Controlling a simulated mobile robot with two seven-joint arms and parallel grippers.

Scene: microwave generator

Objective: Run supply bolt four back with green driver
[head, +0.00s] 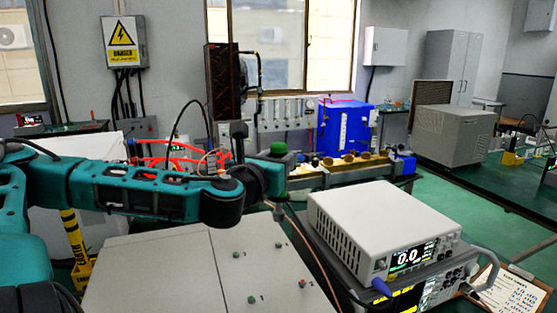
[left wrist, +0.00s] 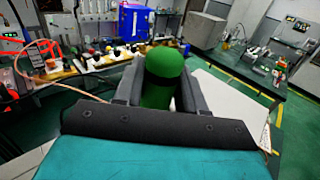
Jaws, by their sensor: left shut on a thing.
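The green driver (head: 279,148) is upright in my left gripper (head: 272,178), its round green top above the fingers and its shaft pointing down. In the left wrist view the green handle (left wrist: 163,80) stands between the two dark fingers (left wrist: 160,92), which close on it from both sides. Below is a light grey panel (head: 205,275) with several small bolts, among them a far right bolt (head: 278,245), a far left bolt (head: 237,256), a near left bolt (head: 252,299) and a near right bolt (head: 302,283). The driver's tip appears above the panel's far edge. The bolt labels are too small to read. My right gripper is not in view.
A white instrument (head: 350,215) reading 0.0 sits on another unit right of the panel. A clipboard (head: 510,295) lies at the lower right. A bench with a blue box (head: 343,130) and red cables (head: 180,150) stands behind. A thin cable crosses the panel's right side.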

